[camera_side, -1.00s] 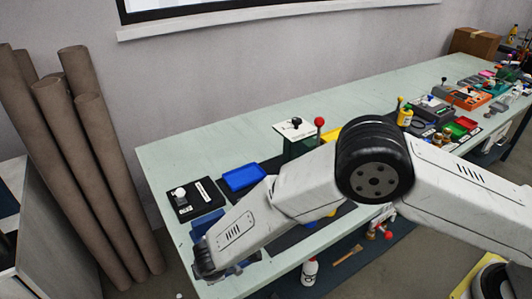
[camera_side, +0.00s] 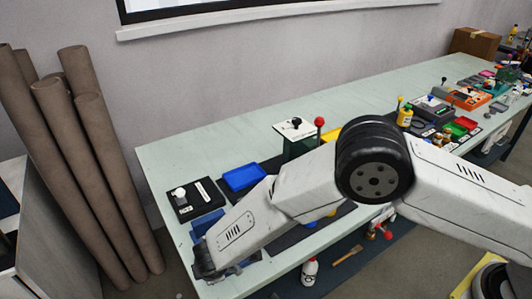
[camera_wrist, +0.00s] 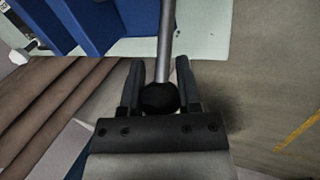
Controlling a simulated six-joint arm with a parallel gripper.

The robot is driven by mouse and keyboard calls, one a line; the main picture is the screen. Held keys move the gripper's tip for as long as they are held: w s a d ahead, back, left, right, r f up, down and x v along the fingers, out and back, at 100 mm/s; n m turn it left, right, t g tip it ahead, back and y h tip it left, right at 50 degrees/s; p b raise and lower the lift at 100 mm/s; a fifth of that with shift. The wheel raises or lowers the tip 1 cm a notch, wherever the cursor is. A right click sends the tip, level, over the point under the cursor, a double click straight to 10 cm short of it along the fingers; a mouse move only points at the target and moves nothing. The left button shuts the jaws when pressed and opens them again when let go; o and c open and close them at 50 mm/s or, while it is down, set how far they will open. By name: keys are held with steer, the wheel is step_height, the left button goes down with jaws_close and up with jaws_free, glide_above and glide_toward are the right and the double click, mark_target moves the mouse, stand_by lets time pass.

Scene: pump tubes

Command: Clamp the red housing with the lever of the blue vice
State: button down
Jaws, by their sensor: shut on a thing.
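The blue vice (camera_wrist: 95,22) fills the upper left of the wrist view, and part of it (camera_side: 206,223) shows beside my forearm in the side view. Its lever, a grey metal rod (camera_wrist: 166,40) with a black ball knob (camera_wrist: 160,98), runs down the middle of the wrist view. My gripper (camera_wrist: 159,80) is shut on the lever at its knob, with one dark finger on each side. In the side view my arm hides the gripper's fingers and the lever. I cannot make out the red housing in either view.
A black box with a white knob (camera_side: 180,193) and a blue tray (camera_side: 244,177) lie near the vice on the pale green bench (camera_side: 215,143). A green stand with a red-knobbed lever (camera_side: 319,122) is farther along. Brown rolls (camera_side: 75,150) lean left of the bench.

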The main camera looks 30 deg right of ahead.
stand_by(0.3)
steer(key=shift+d+r+m+y, duration=0.3)
steer(key=shift+d+r+y, duration=0.35)
steer(key=shift+y, duration=0.65)
steer(key=shift+c, duration=1.5)
jaws_free()
steer(key=shift+s+r, duration=0.1)
steer(key=shift+r, duration=0.1)
steer(key=v, duration=0.7)
steer(key=shift+r, duration=0.15)
steer(key=shift+s+d, duration=0.1)
